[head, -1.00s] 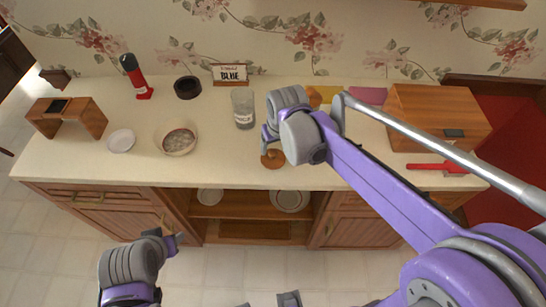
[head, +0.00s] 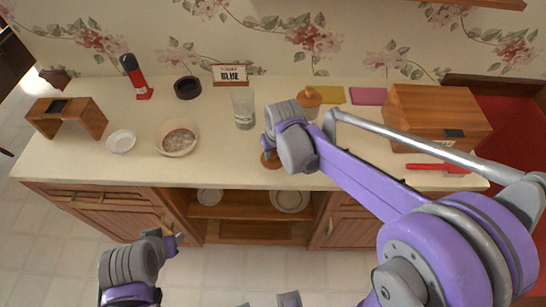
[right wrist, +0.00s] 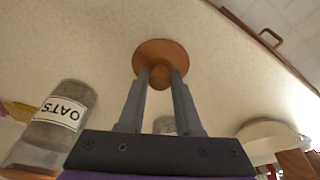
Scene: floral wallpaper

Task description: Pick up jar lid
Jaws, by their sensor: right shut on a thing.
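The jar lid is a round brown wooden disc with a knob (right wrist: 160,50), in the upper middle of the right wrist view. In the head view the lid (head: 270,161) shows partly under my right gripper (head: 270,148), near the counter's front edge. In the right wrist view my right gripper (right wrist: 160,80) is shut on the lid's knob. I cannot tell whether the lid touches the counter. A clear glass jar (head: 243,108) stands behind it to the left. My left gripper (head: 174,241) is in front of the cabinet, low in the head view; its jaws are unclear.
A jar labelled OATS (right wrist: 62,112) stands near the right gripper; its wooden lid (head: 308,96) shows in the head view. A bowl (head: 177,138) and small white dish (head: 121,141) are left. A wooden box (head: 438,108) and red utensil (head: 437,168) are right. The counter's front-left is clear.

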